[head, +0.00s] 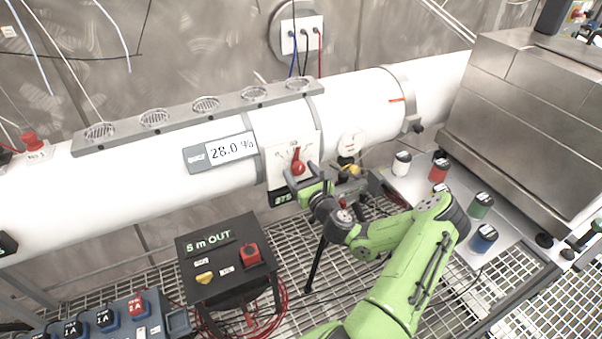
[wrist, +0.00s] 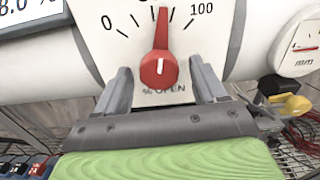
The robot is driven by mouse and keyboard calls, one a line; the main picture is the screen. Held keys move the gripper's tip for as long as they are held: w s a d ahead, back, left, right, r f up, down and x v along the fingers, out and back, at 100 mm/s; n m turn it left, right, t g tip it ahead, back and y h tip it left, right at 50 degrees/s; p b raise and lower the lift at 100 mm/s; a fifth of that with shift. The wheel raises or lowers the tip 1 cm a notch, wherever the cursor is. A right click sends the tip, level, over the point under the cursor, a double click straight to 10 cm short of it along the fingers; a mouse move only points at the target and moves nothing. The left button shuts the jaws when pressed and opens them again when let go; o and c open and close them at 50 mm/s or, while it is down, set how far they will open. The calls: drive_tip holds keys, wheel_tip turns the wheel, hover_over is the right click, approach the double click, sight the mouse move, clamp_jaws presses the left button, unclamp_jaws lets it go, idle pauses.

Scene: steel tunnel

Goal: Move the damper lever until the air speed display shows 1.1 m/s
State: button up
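The damper lever is a red knob with a pointer (head: 298,165) on a white dial plate on the large white duct. In the wrist view the lever (wrist: 159,62) points almost straight up on a scale from 0 to 100, marked % OPEN. My gripper (head: 303,182) is at the dial's lower edge. In the wrist view my gripper (wrist: 160,78) has its fingers spread either side of the knob, with gaps on both sides. A grey-framed display (head: 231,149) reads 28.0 %. A green-lit display (head: 283,198) below the dial is partly hidden; I cannot read its unit.
A black box marked 5 m OUT (head: 222,255) stands below the duct. Several coloured cans, such as the red one (head: 439,170), stand on the right bench. A steel cabinet (head: 530,100) is behind them.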

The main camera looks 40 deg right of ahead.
drive_tip(key=c, duration=1)
drive_tip(key=n, duration=0.3)
drive_tip(key=shift+b, duration=0.35)
drive_tip(key=o, duration=1.1)
drive_tip(key=shift+c, duration=0.2)
drive_tip(key=p+v, duration=0.4)
drive_tip(key=v, duration=1.1)
drive_tip(key=shift+s+p, duration=0.35)
drive_tip(key=shift+p, duration=0.05)
